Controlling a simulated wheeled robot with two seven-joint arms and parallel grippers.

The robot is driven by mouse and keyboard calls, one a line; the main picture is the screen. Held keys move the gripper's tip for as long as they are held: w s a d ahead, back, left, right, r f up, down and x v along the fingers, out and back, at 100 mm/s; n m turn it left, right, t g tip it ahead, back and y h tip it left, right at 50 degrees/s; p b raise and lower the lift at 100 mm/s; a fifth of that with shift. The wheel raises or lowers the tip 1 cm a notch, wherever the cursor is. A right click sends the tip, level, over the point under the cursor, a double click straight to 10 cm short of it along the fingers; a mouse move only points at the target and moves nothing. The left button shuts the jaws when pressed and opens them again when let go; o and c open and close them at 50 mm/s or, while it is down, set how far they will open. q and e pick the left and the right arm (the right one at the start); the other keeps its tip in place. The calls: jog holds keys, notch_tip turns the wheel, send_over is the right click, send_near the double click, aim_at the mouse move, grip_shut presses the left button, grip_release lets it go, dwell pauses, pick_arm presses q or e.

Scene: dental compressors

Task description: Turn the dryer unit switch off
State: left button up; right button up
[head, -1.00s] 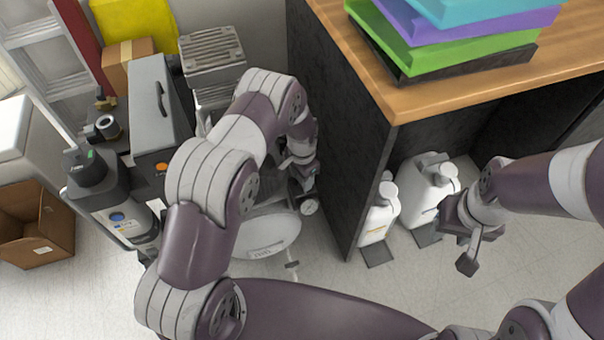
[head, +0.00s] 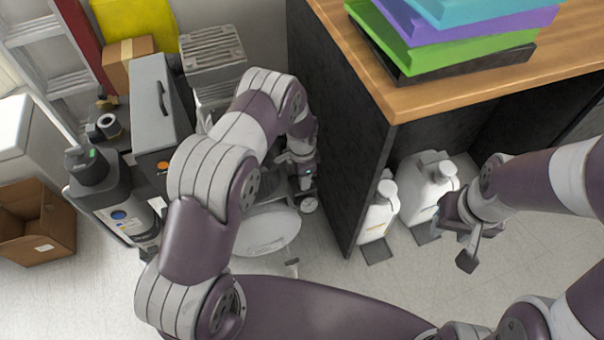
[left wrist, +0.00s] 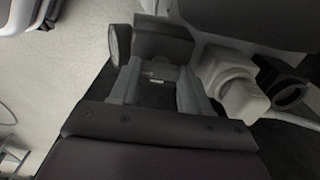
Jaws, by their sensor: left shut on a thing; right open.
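My left gripper (head: 303,172) is low beside the dark side panel of the counter, partly hidden by my own forearm and wrist. In the left wrist view its two grey fingers (left wrist: 157,82) are shut on a dark block (left wrist: 162,45) with a small label, next to a round gauge seen edge-on (left wrist: 119,44). I cannot tell for sure whether this block is the dryer unit's switch. A gauge (head: 309,205) also shows just below the gripper in the head view. My right gripper (head: 466,232) is open and empty, in front of the white jugs.
A white tank (head: 268,232) stands under my left arm. A grey cabinet with an orange button (head: 150,105) and a dark cylindrical unit (head: 105,195) stand left. White jugs (head: 425,190) sit below the wooden counter (head: 440,95). An open cardboard box (head: 38,225) is far left.

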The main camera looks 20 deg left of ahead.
pick_arm(q)
jog(key=o, duration=1.1)
jog(key=shift+c, duration=0.2)
notch_tip(320, 180, up, 13)
jog(key=p, duration=0.3)
jog(key=shift+f, duration=0.15)
